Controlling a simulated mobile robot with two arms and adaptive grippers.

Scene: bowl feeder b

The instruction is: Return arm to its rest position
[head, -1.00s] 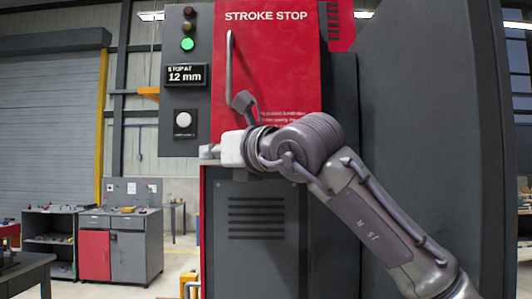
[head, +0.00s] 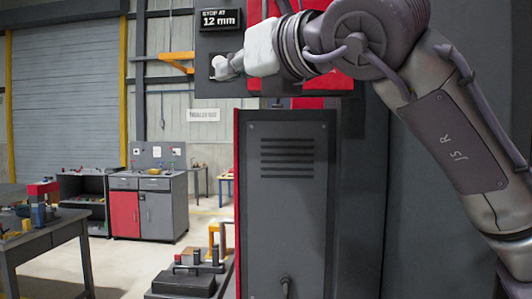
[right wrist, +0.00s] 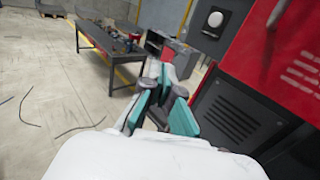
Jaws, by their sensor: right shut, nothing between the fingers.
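My right arm comes in from the right in the head view and reaches left across the front of the red and grey machine. Its gripper (head: 222,68) shows small at the arm's left end, overlapping the dark square plate of the button panel. In the right wrist view the gripper's teal-padded fingers (right wrist: 165,92) are together with nothing between them. The white round button (right wrist: 215,18) on the grey panel shows there, apart from the fingers. My left gripper is in neither current view.
The "12 mm" display (head: 221,19) is above the gripper in the head view. The machine's vented lower door (head: 288,205) stands below the arm. A workbench (head: 50,235) with parts is at left, a red and grey cabinet (head: 150,205) behind. Open floor lies between them.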

